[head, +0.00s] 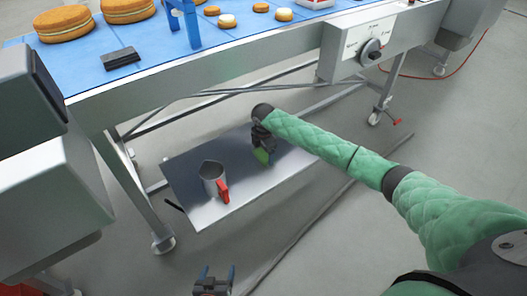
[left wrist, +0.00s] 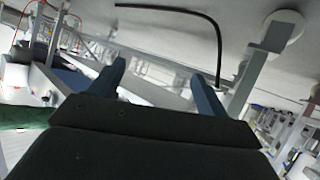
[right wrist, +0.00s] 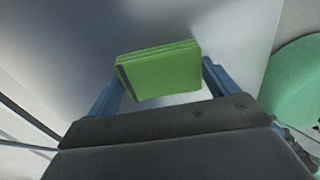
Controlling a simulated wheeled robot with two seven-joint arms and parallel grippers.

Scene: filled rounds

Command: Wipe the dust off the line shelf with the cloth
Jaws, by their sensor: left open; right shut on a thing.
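The line shelf (head: 240,195) is a grey metal plate low under the conveyor. A darker area (head: 290,165), possibly dust, covers its back and right part. The green folded cloth (head: 261,156) is in my right gripper (head: 262,146), over the middle of the shelf. In the right wrist view the cloth (right wrist: 160,70) sits between the two blue fingers, close above or on the shelf surface (right wrist: 90,40); contact cannot be told. My left gripper (head: 214,275) is open and empty at the bottom of the head view, in front of the shelf. Its spread fingers show in the left wrist view (left wrist: 160,80).
The conveyor (head: 180,50) with cakes and a dark block (head: 121,58) lies above. Table legs and a caster (head: 163,243) flank the shelf. Floor in front is mostly clear.

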